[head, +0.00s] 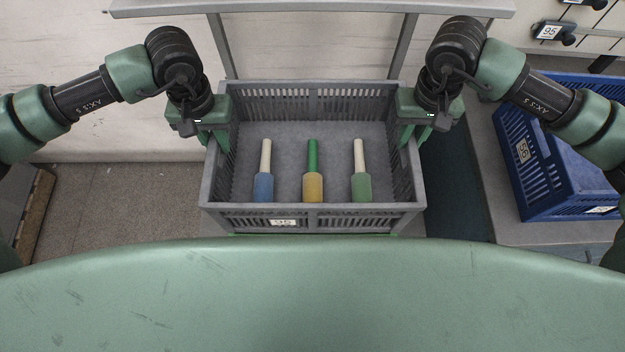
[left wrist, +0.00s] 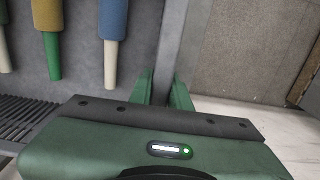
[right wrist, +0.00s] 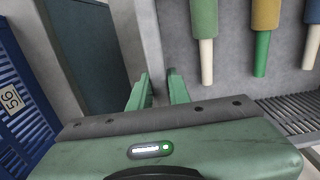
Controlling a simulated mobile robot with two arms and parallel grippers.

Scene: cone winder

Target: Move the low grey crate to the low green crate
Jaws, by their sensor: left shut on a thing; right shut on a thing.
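The low grey crate (head: 313,222) is in front of me in the head view, with several bobbins inside, of which three show: blue (head: 264,188), yellow (head: 313,187) and green (head: 361,188). My left gripper (head: 214,138) is shut on the crate's left wall, which also shows between the fingers in the left wrist view (left wrist: 166,60). My right gripper (head: 408,134) is shut on the right wall, also seen in the right wrist view (right wrist: 152,50). A thin green strip shows under the crate's front edge. I cannot tell whether it is the low green crate.
A blue crate (head: 540,180) marked 56 stands at the right on a grey surface (head: 490,170). A grey frame with a shelf (head: 310,8) stands behind the grey crate. Bare floor (head: 120,200) lies to the left, with a wooden-edged object (head: 35,205) at the far left.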

